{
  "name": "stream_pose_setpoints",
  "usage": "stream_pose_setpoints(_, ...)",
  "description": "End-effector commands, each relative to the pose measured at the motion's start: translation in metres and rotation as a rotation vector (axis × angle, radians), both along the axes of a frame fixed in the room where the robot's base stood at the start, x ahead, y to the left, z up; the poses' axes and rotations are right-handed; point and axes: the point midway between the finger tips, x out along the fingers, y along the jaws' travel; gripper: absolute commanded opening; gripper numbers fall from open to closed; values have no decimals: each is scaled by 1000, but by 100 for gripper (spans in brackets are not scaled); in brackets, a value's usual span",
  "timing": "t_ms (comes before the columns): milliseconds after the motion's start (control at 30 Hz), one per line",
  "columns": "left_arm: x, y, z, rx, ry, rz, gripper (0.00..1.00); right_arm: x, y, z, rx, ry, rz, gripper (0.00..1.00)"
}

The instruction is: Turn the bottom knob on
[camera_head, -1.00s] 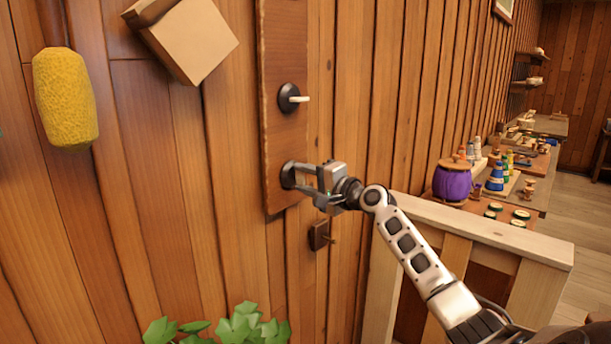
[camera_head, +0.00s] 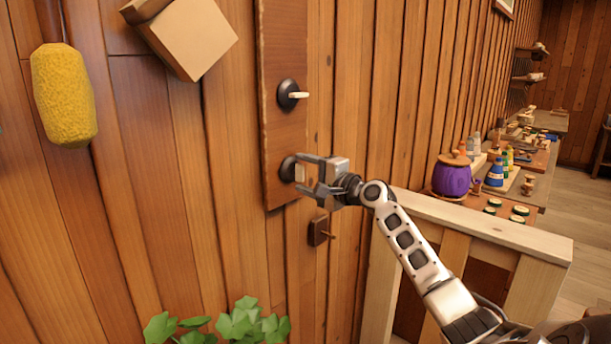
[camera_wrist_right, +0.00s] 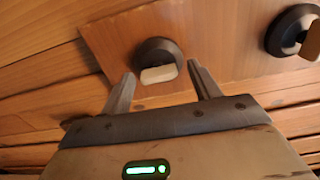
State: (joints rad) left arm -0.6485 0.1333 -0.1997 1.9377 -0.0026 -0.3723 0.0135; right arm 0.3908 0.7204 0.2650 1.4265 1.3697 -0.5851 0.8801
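The bottom knob (camera_head: 288,169) is a dark round base with a pale handle, low on a dark wooden board (camera_head: 284,130) on the wall. In the right wrist view the bottom knob (camera_wrist_right: 157,52) shows between my fingertips, its pale handle lying along the board's length. The top knob (camera_head: 288,95) has its handle crosswise to the board; it also shows in the wrist view (camera_wrist_right: 290,30). My right gripper (camera_head: 304,174) is open, with its fingers on either side of the bottom handle and a visible gap to each. My left gripper is not in view.
A small dark wall fitting (camera_head: 319,231) sits just below the board. A pale wooden rail (camera_head: 480,225) stands to the right, under my right arm. A leafy plant (camera_head: 240,325) is at the bottom. A yellow roller (camera_head: 64,95) and a wooden block (camera_head: 190,40) are upper left.

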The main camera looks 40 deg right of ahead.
Motion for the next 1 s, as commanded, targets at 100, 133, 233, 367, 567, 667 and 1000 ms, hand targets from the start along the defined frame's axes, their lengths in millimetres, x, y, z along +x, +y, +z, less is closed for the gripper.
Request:
stream_pose_setpoints(100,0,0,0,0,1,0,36,0,1,0,-1,2,2,62)
stream_pose_setpoints(133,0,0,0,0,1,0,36,0,1,-1,-1,2,2,62)
stream_pose_setpoints(233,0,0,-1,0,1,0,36,-1,1,-1,-2,2,2,62)
stream_pose_setpoints(367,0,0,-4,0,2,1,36,-12,0,-3,-4,4,2,62)
stream_pose_setpoints(567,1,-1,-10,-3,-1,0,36,-52,-3,-6,-6,5,2,62)
stream_pose_setpoints(667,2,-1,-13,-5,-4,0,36,-77,-5,-6,-6,4,1,62)
stream_pose_setpoints(1000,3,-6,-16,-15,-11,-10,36,-144,-12,-3,0,2,1,62)
